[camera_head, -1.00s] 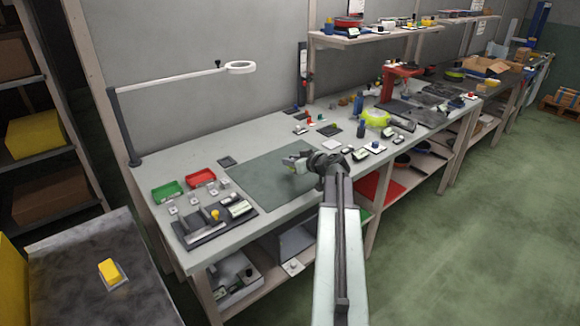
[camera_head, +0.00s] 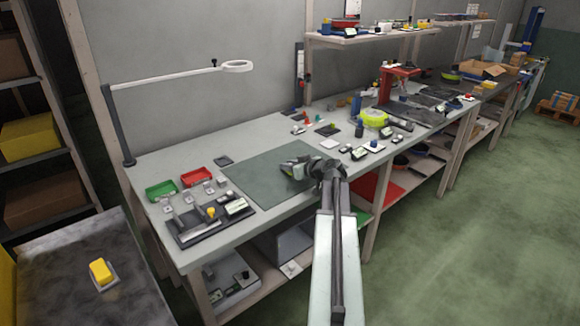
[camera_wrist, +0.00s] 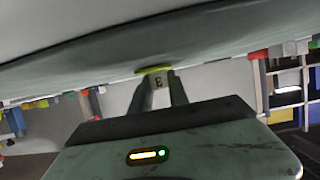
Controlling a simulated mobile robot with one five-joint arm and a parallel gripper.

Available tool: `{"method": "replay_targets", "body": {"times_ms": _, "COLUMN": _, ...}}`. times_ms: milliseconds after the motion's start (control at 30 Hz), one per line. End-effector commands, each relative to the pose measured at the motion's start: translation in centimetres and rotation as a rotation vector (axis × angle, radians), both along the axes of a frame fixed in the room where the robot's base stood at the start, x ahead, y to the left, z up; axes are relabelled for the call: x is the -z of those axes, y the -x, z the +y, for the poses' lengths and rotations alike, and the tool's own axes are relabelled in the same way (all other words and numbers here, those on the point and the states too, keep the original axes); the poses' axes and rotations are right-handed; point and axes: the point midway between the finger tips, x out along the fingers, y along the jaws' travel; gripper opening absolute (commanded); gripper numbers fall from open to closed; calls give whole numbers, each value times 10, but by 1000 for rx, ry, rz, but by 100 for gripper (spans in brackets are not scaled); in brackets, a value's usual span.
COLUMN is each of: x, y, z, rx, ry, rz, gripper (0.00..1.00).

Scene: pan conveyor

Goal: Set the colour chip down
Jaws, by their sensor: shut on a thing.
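My gripper (camera_head: 292,168) is over the right part of the dark green mat (camera_head: 258,187) on the workbench. In the wrist view my gripper (camera_wrist: 156,84) is shut on a small colour chip (camera_wrist: 158,81). The chip is pale with a yellow-green edge and a dark mark on its face. The chip's far edge lies close to a dark grey-green surface across the top of the wrist view. I cannot tell whether they touch. In the head view the chip cannot be made out at the gripper.
Left of the mat are a green tray (camera_head: 162,190), a red tray (camera_head: 195,177) and a dark fixture board (camera_head: 190,236) with small parts. Much of the mat is bare.

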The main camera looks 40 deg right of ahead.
Motion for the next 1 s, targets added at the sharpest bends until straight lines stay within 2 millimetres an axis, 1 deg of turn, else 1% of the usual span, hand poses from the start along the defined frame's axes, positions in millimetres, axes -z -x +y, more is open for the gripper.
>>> {"method": "replay_targets", "body": {"times_ms": 33, "x": 10, "y": 5, "z": 7, "rx": -11, "ry": -6, "rz": 17, "gripper": 26}}
{"method": "replay_targets", "body": {"times_ms": 100, "x": 11, "y": 5, "z": 6, "rx": -11, "ry": -7, "rz": 17, "gripper": 43}}
{"method": "replay_targets", "body": {"times_ms": 400, "x": 12, "y": 7, "z": 7, "rx": -9, "ry": -8, "rz": 17, "gripper": 43}}
{"method": "replay_targets", "body": {"times_ms": 467, "x": 8, "y": 7, "z": 7, "rx": -9, "ry": -8, "rz": 16, "gripper": 43}}
{"method": "replay_targets", "body": {"times_ms": 567, "x": -7, "y": 9, "z": 8, "rx": -9, "ry": -8, "rz": 16, "gripper": 43}}
{"method": "replay_targets", "body": {"times_ms": 600, "x": -9, "y": 20, "z": 9, "rx": -7, "ry": -8, "rz": 16, "gripper": 43}}
{"method": "replay_targets", "body": {"times_ms": 800, "x": -33, "y": 69, "z": 11, "rx": -4, "ry": -6, "rz": 14, "gripper": 43}}
{"method": "replay_targets", "body": {"times_ms": 900, "x": -42, "y": 90, "z": 12, "rx": -3, "ry": -6, "rz": 13, "gripper": 43}}
{"method": "replay_targets", "body": {"times_ms": 1000, "x": -48, "y": 104, "z": 12, "rx": -5, "ry": -5, "rz": 13, "gripper": 43}}
